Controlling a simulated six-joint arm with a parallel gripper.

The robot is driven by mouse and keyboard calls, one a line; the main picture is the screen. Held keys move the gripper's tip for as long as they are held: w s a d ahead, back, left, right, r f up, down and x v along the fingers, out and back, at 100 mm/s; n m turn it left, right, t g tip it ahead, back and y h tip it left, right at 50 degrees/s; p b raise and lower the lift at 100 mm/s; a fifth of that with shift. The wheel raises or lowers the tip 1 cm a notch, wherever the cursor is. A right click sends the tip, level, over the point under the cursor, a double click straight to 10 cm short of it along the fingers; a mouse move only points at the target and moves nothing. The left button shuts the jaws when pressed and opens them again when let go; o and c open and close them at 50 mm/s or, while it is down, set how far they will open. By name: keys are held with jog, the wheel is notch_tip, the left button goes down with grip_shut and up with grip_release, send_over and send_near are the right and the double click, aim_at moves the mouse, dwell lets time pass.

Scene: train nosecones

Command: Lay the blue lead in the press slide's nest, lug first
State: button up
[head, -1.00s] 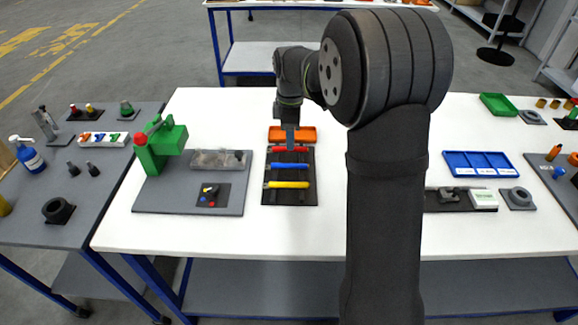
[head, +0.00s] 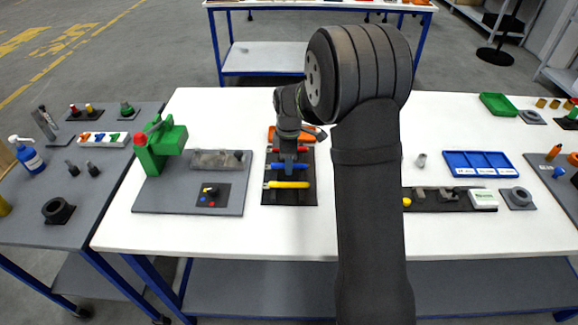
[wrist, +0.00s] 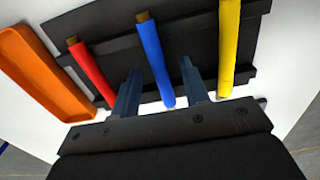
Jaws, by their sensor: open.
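The blue lead (head: 292,167) lies crosswise on a black rack (head: 306,200), between the red lead (head: 303,149) and the yellow lead (head: 287,185). In the wrist view the blue lead (wrist: 154,58) shows a brownish lug end at the top. My gripper (wrist: 160,68) is open, with one finger on each side of the blue lead; I cannot tell whether they touch it. In the head view my gripper (head: 289,160) covers part of that lead. The green press (head: 160,145) stands at left with a greyish slide (head: 215,159) beside it; its nest is too small to make out.
An orange tray (head: 273,134) sits behind the rack, partly hidden by my arm. A control plate (head: 209,195) with a black knob lies on the press base (head: 150,203). A blue divided tray (head: 480,164) is at right. White table between press base and rack is clear.

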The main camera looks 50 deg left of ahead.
grip_shut()
jog(key=shift+r, duration=0.1)
